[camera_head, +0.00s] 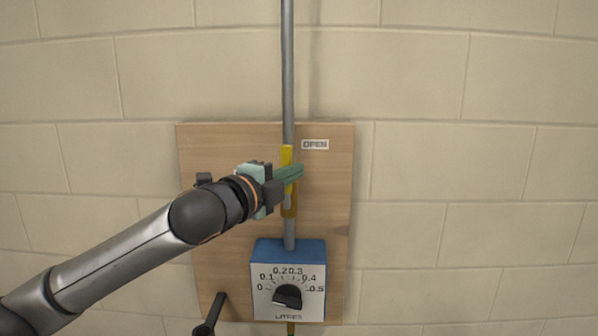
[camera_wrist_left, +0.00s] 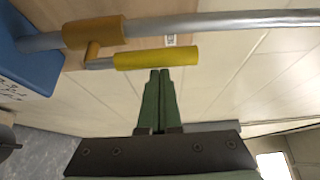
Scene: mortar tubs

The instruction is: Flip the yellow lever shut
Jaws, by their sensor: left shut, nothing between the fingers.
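The yellow lever (camera_head: 287,155) points up along the grey pipe, in line with it, from a brass-coloured valve body (camera_head: 290,208). In the left wrist view the lever (camera_wrist_left: 156,58) lies parallel to the pipe, beside the valve body (camera_wrist_left: 93,32). My left gripper (camera_head: 300,171) is shut and empty, its green fingers crossing in front of the lever in the head view and hiding part of it. In the left wrist view its fingertips (camera_wrist_left: 160,72) are right at the lever's near side; whether they touch it I cannot tell. My right gripper is not in view.
A wooden board (camera_head: 220,148) on a block wall carries the pipe (camera_head: 288,60). An "OPEN" label (camera_head: 315,144) is right of the lever's top. A blue box with a litres dial (camera_head: 288,294) is below the valve. A dark rod (camera_head: 214,308) is at lower left. Space to the right is clear.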

